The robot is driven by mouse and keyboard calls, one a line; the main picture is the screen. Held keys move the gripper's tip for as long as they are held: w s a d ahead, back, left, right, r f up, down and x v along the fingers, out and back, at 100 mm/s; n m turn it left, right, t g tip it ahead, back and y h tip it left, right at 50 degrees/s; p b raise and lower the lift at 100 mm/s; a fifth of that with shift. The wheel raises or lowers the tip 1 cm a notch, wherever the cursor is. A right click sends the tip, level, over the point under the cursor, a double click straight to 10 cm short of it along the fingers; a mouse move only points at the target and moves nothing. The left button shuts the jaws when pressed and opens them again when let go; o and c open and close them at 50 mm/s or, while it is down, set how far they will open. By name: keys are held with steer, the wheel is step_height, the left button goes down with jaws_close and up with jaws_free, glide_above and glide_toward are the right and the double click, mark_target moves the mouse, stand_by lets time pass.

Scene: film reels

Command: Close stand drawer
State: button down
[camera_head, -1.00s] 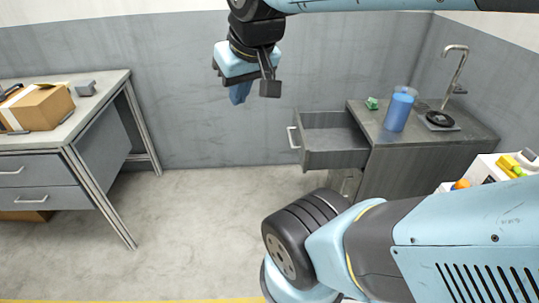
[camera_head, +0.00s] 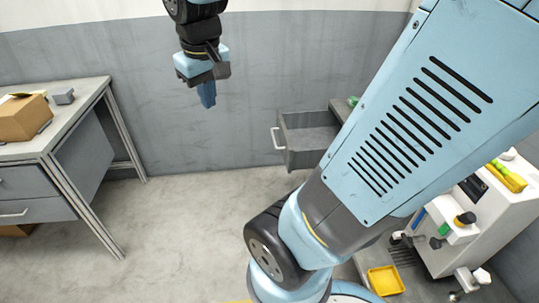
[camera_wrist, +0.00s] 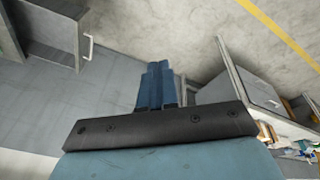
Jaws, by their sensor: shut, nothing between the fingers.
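The stand drawer (camera_head: 308,140) is a grey open box pulled out toward the left, with a pale handle (camera_head: 277,138) on its left face. In the wrist view the drawer (camera_wrist: 60,30) is at the top left, with its handle (camera_wrist: 88,46) showing. My gripper (camera_head: 208,96) hangs in the air left of the drawer and above it in the picture, apart from it. Its blue fingers (camera_wrist: 158,85) are together and empty in the wrist view. My arm hides most of the stand (camera_head: 343,107) in the head view.
A desk (camera_head: 85,92) with drawers stands at the left and bears a cardboard box (camera_head: 22,117) and a small grey block (camera_head: 64,96). A white machine (camera_head: 480,225) and a yellow tray (camera_head: 385,281) are at the lower right. The floor (camera_head: 190,220) between desk and drawer is clear.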

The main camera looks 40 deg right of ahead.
steer(key=w+d+f+n+g+h, duration=0.2)
steer(key=w+d+f+g, duration=0.2)
steer(key=w+f, duration=0.4)
steer(key=w+d+f+n+g+h, duration=0.1)
steer(key=w+d+f+g+h, duration=0.2)
steer(key=w+d+f, duration=0.5)
steer(key=n+g+h, duration=0.5)
steer(key=n+h, duration=0.3)
steer(key=h, duration=0.1)
glide_toward(288, 162)
steer(key=x, duration=0.7)
